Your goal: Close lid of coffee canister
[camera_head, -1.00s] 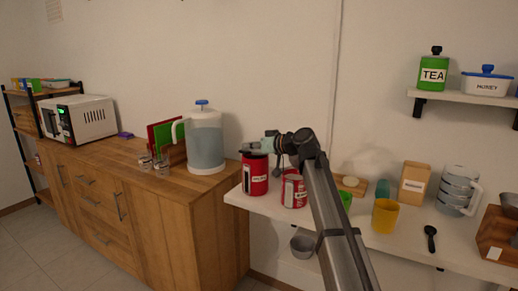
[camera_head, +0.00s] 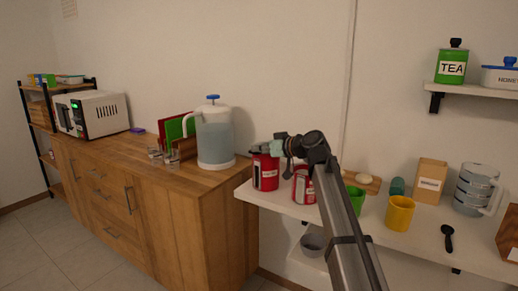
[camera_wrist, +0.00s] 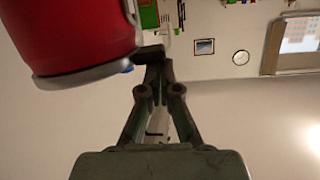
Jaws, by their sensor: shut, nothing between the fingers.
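Two red canisters with white labels stand on the white shelf in the head view. The left canister (camera_head: 265,174) has a dark lid or top part; the right one (camera_head: 301,188) is partly covered by my arm. I cannot read which label says coffee. My gripper (camera_head: 274,149) is at the upper right of the left canister, close to its top; contact is unclear. In the wrist view, my gripper (camera_wrist: 154,58) has its fingers together and empty. A red canister with a grey rim (camera_wrist: 85,80) is just left of the fingertips. Whether the lid is fully down is unclear.
A green cup (camera_head: 357,203), a yellow mug (camera_head: 399,214) and a black scoop (camera_head: 447,238) are on the shelf to the right. A water jug (camera_head: 215,140) stands on the wooden cabinet to the left. A metal bowl (camera_head: 312,245) is below the shelf.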

